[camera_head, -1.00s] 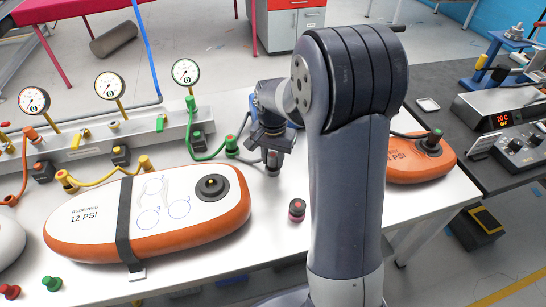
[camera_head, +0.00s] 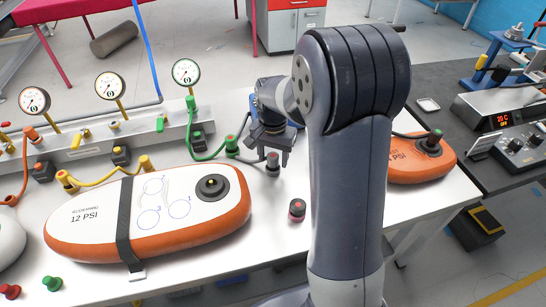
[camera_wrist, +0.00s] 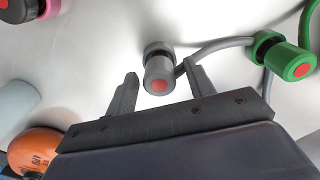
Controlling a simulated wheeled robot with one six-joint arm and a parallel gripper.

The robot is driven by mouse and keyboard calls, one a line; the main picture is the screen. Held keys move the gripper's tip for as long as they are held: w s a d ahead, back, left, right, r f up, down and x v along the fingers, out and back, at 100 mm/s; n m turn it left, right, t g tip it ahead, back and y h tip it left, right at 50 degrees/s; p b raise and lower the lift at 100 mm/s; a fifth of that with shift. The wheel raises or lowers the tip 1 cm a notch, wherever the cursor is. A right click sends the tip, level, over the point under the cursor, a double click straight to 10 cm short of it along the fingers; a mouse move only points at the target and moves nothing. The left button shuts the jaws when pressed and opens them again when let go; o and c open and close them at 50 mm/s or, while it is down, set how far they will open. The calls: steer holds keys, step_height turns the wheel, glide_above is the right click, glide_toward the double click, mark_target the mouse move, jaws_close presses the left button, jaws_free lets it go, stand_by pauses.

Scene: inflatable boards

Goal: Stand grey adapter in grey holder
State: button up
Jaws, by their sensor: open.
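The grey adapter (camera_head: 272,164) stands on the white table below my gripper (camera_head: 270,148). In the wrist view the grey adapter (camera_wrist: 159,72) has a red centre on its end and a grey hose at its side. My gripper (camera_wrist: 160,82) is open, with one finger on each side of the adapter. The adapter appears just beyond the fingertips, and I see no clear grip on it. Dark holders (camera_head: 121,156) stand along the rail; I cannot tell which is the grey holder, and my arm hides part of the rail.
A green adapter (camera_head: 232,144) stands close left of the grey one. A pink-and-dark adapter (camera_head: 297,209) stands nearer the front. A white-and-orange board (camera_head: 90,225) lies at left, an orange board (camera_head: 420,160) at right. The rail (camera_head: 75,150) with gauges runs behind.

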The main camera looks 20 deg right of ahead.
mark_target(273, 155)
step_height(273, 155, up, 12)
steer(key=shift+f+p, duration=0.25)
steer(key=shift+p, duration=0.05)
steer(key=shift+f, duration=0.15)
step_height(273, 155, down, 12)
steer(key=shift+r, duration=0.15)
steer(key=shift+r+b, duration=0.3)
steer(key=shift+r, duration=1.45)
steer(key=shift+f, duration=0.1)
